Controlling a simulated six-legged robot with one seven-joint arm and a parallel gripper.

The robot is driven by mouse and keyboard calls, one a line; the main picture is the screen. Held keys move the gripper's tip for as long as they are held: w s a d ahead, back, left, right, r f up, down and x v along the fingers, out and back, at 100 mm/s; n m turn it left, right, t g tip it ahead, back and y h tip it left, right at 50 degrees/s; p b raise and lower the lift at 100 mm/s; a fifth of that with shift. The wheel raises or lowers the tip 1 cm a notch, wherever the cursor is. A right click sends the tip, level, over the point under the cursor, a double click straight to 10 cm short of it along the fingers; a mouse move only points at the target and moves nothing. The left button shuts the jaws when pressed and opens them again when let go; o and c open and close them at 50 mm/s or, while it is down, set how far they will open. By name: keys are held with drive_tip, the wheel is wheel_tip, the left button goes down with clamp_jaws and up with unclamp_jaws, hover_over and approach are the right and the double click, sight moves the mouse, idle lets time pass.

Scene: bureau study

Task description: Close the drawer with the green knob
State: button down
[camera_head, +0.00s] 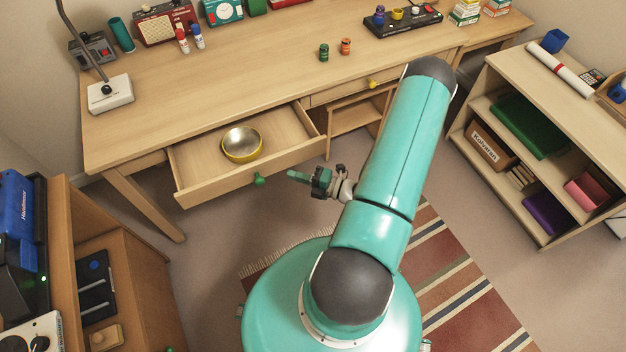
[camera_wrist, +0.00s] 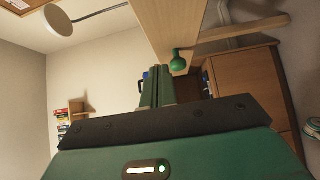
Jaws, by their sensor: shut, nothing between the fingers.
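The drawer with the green knob (camera_head: 259,180) is pulled out from the left part of the wooden desk, with its front panel (camera_head: 215,188) facing the floor space. A yellow bowl with a metallic inside (camera_head: 242,144) sits in the drawer. My gripper (camera_head: 292,175) is shut and empty, a little to the right of the green knob and apart from it. In the wrist view, the green knob (camera_wrist: 179,63) is on the drawer front just beyond my gripper's fingers (camera_wrist: 158,78).
The desk top (camera_head: 230,90) carries a lamp (camera_head: 108,95), radios and small bottles. A drawer with a yellow knob (camera_head: 372,84) is beside the open one. A shelf unit (camera_head: 545,150) stands at the right, a cabinet (camera_head: 120,270) at the left. A striped rug (camera_head: 460,290) lies below.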

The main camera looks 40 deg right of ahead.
sight(274, 161)
drive_tip(key=w, duration=0.4)
drive_tip(key=shift+w+d, duration=0.3)
drive_tip(key=shift+w, duration=0.3)
